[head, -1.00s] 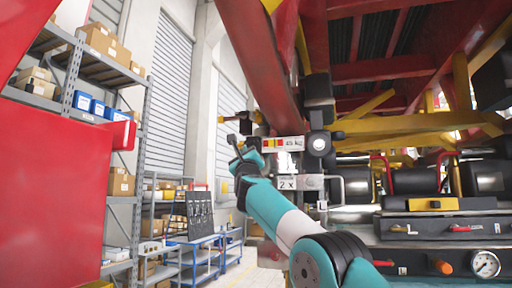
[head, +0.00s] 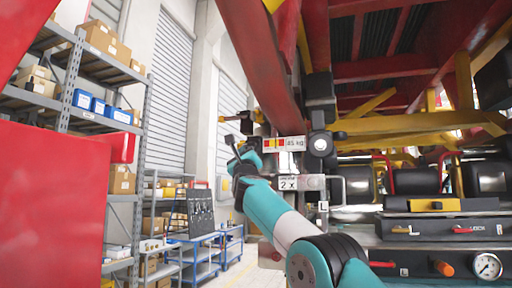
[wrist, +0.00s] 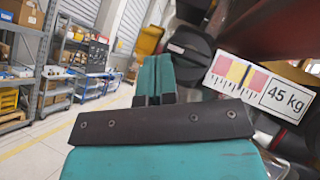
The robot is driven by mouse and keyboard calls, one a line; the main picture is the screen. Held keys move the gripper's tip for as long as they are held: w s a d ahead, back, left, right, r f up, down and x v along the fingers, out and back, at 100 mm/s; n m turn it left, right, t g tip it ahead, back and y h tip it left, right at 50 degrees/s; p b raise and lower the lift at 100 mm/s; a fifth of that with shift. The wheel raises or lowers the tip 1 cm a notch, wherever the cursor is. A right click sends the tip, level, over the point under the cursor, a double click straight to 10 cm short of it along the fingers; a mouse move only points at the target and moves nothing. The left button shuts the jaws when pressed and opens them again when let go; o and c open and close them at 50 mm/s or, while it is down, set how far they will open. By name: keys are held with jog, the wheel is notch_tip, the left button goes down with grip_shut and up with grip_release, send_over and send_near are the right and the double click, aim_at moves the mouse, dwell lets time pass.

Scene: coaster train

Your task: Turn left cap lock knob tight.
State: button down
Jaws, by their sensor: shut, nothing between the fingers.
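My gripper (wrist: 154,62) is shut, with its two teal fingers side by side and nothing between them. A black round knob-like part (wrist: 189,54) shows just right of and beyond the fingertips in the wrist view; I cannot tell whether they touch. A yellow part (wrist: 149,40) lies behind the fingertips. In the head view my gripper (head: 233,146) is small, left of the "45 kg" plate (head: 283,144), below a dark fitting with a yellow end (head: 222,119). I cannot tell for sure which part is the left cap lock knob.
The "45 kg" plate (wrist: 258,86) is close to the right of my fingers. Red and yellow train beams (head: 410,124) fill the right side. Shelves (head: 75,80) and blue carts (head: 198,255) stand far left, with open floor before them.

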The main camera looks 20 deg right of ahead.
dwell(0.5)
jog(key=s+a+f+b, duration=0.2)
jog(key=f+b, duration=0.3)
jog(key=b, duration=0.2)
jog(key=s+a+f+b, duration=0.2)
jog(key=s+f+b, duration=0.1)
jog(key=f+b, duration=0.3)
jog(key=shift+s+a+b, duration=0.15)
jog(key=shift+a+b, duration=0.2)
jog(key=shift+b, duration=0.75)
